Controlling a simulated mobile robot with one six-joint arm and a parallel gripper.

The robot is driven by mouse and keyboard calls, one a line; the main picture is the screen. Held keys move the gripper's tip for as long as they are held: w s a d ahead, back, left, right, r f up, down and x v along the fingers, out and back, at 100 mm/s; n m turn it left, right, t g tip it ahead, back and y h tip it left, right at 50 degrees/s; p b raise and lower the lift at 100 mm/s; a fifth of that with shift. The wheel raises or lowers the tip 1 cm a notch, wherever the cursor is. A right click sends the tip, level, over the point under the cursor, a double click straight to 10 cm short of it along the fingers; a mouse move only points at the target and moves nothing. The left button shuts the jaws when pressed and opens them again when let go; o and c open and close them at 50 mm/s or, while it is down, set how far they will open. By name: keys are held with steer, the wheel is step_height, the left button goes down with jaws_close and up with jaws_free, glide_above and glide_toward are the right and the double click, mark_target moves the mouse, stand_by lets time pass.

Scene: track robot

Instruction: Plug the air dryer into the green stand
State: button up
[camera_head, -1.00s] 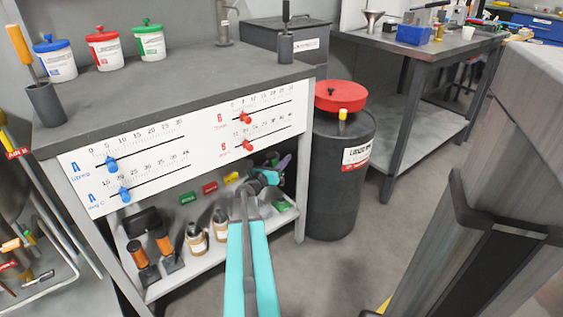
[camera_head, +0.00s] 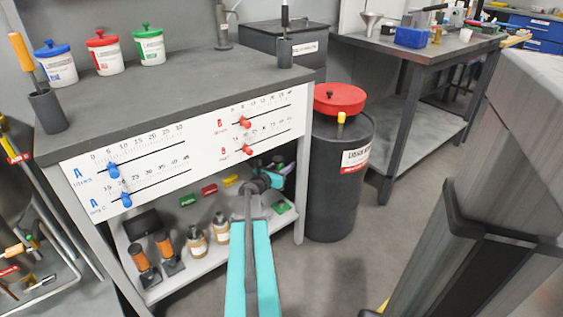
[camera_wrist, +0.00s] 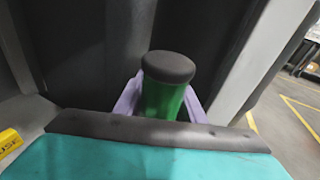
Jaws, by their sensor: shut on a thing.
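A green cylinder with a dark rounded cap, seemingly the air dryer (camera_wrist: 163,98), stands between the pale purple fingers of my gripper (camera_wrist: 160,103) in the wrist view. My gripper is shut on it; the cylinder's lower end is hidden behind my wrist. In the head view my gripper (camera_head: 278,175) reaches into the right end of the bench's lower shelf, and the cylinder cannot be made out there. A small green piece (camera_head: 281,206) lies on the shelf just below my gripper. I cannot tell whether it is the green stand. Any contact is hidden.
Green (camera_head: 188,200), red (camera_head: 209,190) and yellow (camera_head: 231,180) labels line the shelf's back. Bottles (camera_head: 196,243) and orange-handled tools (camera_head: 165,244) stand left of my arm. The slider panel (camera_head: 190,155) overhangs the shelf. A black drum (camera_head: 338,190) stands close on the right.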

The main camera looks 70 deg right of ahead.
steer(key=shift+s+d+f+m+y, duration=0.15)
steer(key=shift+s+f+m+y, duration=0.15)
steer(key=shift+m+y, duration=0.1)
steer(key=shift+f+b, duration=1.65)
steer(key=shift+f, duration=1.25)
steer(key=shift+f+b, duration=0.7)
steer(key=shift+f, duration=0.75)
stand_by(1.2)
steer(key=o, duration=1.3)
steer(key=shift+p+v, duration=2.05)
steer(key=shift+v, duration=4.85)
